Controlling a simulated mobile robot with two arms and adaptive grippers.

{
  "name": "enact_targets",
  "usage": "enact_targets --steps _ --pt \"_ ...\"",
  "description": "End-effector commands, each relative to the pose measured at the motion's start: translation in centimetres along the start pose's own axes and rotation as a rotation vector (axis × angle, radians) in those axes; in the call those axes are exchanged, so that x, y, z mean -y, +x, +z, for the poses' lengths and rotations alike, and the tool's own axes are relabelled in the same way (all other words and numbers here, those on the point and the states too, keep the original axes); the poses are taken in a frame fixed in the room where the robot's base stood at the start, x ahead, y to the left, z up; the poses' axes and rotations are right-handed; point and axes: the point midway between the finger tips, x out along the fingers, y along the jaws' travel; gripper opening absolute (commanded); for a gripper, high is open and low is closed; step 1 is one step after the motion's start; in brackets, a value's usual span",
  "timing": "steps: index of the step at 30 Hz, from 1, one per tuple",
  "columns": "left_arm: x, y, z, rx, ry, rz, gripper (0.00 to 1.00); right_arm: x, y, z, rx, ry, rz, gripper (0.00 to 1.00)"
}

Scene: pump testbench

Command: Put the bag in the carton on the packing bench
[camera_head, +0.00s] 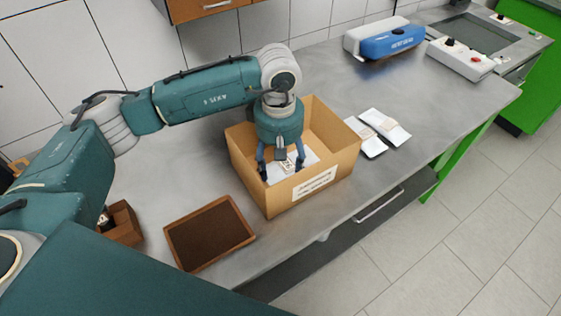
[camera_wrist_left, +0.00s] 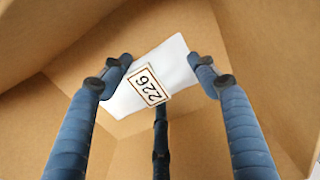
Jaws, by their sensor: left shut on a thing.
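The carton (camera_head: 283,204) is an open brown box with a white label on its front wall, standing on the grey packing bench (camera_head: 322,76). My left gripper (camera_head: 280,172) points down inside the carton. It is shut on a white bag (camera_head: 307,158) with a label. In the left wrist view the bag (camera_wrist_left: 120,99) lies between the blue fingers (camera_wrist_left: 160,75), its label reads 226, and carton walls surround it. I cannot tell whether the bag touches the carton floor. My right gripper is not in view.
Two white packets (camera_head: 386,126) with labels lie right of the carton. A brown tray (camera_head: 210,233) is in front left, and a small brown box (camera_head: 123,224) is farther left. A blue and white device (camera_head: 388,43) and a control box (camera_head: 461,60) stand at the back right.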

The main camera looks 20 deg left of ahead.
Motion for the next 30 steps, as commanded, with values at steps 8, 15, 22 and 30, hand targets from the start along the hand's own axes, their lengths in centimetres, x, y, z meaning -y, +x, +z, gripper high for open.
enact_targets --steps 8,15,22,30 --pt "0.0 0.2 0.0 0.0 0.001 0.0 0.68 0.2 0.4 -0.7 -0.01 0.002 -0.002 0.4" --pt "0.0 0.2 0.0 0.0 0.0 0.0 0.79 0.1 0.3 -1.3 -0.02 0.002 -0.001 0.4" --pt "-0.1 -0.5 0.0 -0.001 0.0 0.002 0.79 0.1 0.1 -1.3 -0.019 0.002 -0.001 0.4" --pt "-0.2 -5.6 -0.1 -0.003 0.001 0.006 0.79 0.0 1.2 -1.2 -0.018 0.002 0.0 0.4"
